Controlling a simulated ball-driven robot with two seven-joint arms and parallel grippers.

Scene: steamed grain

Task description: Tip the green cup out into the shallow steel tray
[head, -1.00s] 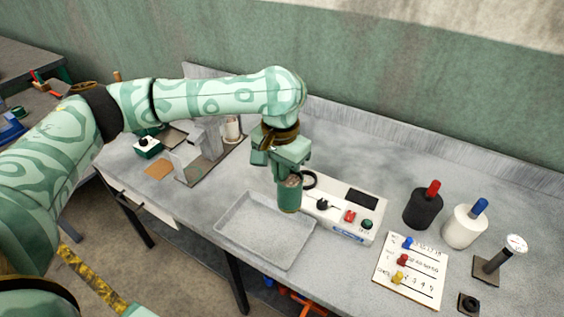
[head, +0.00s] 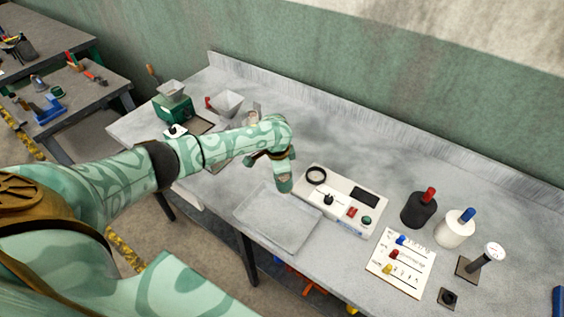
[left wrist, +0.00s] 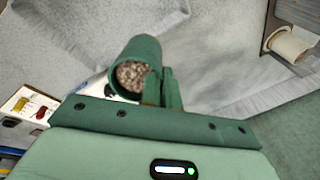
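The green cup (head: 284,185) is held in my left gripper (head: 284,172) over the far right edge of the shallow steel tray (head: 262,238). In the left wrist view the cup (left wrist: 143,50) lies between the fingers of my left gripper (left wrist: 158,88), which look shut on it. Its mouth faces the camera and shows brown grain inside. The cup looks tilted, but the exact angle is hard to tell. The tray looks empty in the head view. No grain is seen falling. My right gripper is not in view.
A white control box (head: 340,200) with a black ring stands close right of the cup. A black bottle (head: 416,211), a white bottle (head: 455,229) and a card with pegs (head: 402,262) are farther right. A green device (head: 173,108) and a hopper (head: 228,103) stand at the back left.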

